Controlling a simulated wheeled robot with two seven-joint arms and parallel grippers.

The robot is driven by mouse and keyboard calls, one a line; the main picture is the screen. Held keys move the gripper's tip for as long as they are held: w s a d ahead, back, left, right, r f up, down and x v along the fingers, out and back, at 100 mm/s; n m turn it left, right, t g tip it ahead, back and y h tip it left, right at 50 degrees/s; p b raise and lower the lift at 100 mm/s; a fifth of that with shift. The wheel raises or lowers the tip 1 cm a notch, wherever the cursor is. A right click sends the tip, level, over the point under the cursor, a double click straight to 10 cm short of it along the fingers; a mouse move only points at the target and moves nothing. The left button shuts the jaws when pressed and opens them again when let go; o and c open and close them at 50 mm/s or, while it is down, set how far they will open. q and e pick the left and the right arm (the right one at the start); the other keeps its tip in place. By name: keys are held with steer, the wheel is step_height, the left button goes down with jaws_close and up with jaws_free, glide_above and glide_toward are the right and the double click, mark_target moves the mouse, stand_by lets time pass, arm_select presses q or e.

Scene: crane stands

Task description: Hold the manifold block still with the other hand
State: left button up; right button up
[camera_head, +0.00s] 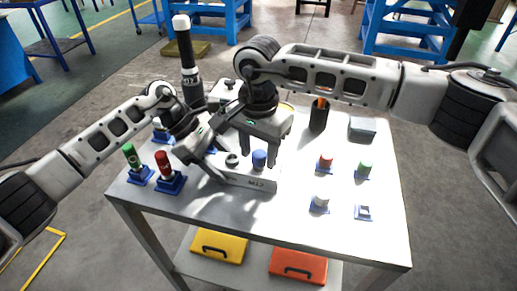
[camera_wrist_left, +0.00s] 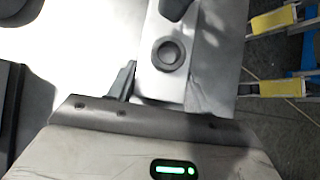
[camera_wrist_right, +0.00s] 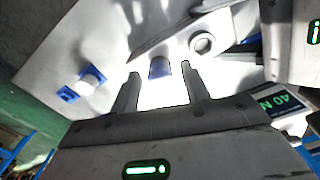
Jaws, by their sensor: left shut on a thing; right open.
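The manifold block (camera_head: 250,181) is a long pale grey block lying on the table, with dark lettering on its front. My left gripper (camera_head: 207,168) is shut on the block's left end. My right gripper (camera_head: 264,148) is open above the block.
Green (camera_head: 131,155) and red (camera_head: 164,165) capped pieces stand on blue stands at the left. Red (camera_head: 325,162), green (camera_head: 365,168) and white (camera_head: 321,201) pieces stand on the right. A dark pen cup (camera_head: 319,116) and grey box (camera_head: 362,128) are behind.

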steer(key=n, duration=0.9)
steer(key=shift+d+n, duration=0.1)
steer(key=shift+n, duration=0.3)
steer(key=shift+w, duration=0.1)
steer(key=c, duration=1)
steer(key=m, duration=0.4)
steer(key=shift+m, duration=0.4)
jaws_close()
steer(key=shift+m, duration=0.3)
